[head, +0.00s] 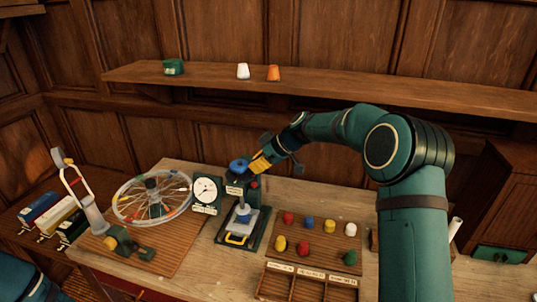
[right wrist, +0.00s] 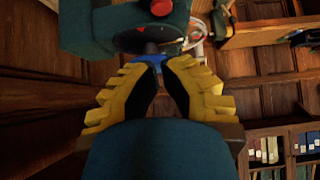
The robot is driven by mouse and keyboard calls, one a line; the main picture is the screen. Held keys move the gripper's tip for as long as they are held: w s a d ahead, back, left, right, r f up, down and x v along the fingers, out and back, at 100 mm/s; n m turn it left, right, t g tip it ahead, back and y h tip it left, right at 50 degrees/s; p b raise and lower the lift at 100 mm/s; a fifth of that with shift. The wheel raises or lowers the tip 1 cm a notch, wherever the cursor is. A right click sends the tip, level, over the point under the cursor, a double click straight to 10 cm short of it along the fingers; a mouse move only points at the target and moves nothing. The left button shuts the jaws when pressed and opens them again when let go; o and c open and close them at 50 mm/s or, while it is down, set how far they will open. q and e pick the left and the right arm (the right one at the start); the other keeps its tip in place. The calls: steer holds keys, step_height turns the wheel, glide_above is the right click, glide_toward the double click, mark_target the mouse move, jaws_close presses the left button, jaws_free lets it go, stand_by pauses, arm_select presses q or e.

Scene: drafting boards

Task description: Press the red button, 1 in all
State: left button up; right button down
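The red button (right wrist: 161,7) is a round red cap on a dark teal press-like device, at the top edge of the right wrist view. In the head view a small red part (head: 253,185) shows on the right side of that device (head: 237,187), under a blue top knob (head: 238,165). My right gripper (head: 254,167) has yellow fingers and is beside the blue knob, just above the red part. In the right wrist view its fingertips (right wrist: 156,66) come together in front of something blue, with nothing visibly held. Contact is unclear. My left gripper is not in view.
A round dial gauge (head: 206,191) and a spoked wheel (head: 152,199) stand left of the device. A wooden board (head: 318,258) with several coloured caps and a compartment tray (head: 308,284) lie to its right. A wall shelf (head: 330,85) runs behind.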

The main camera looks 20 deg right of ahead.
mark_target(251, 179)
steer(key=shift+w+a+f, duration=0.1)
steer(key=shift+a+f, duration=0.05)
steer(key=shift+f, duration=1)
steer(key=shift+w+a+f, duration=0.1)
steer(key=shift+f, duration=1.05)
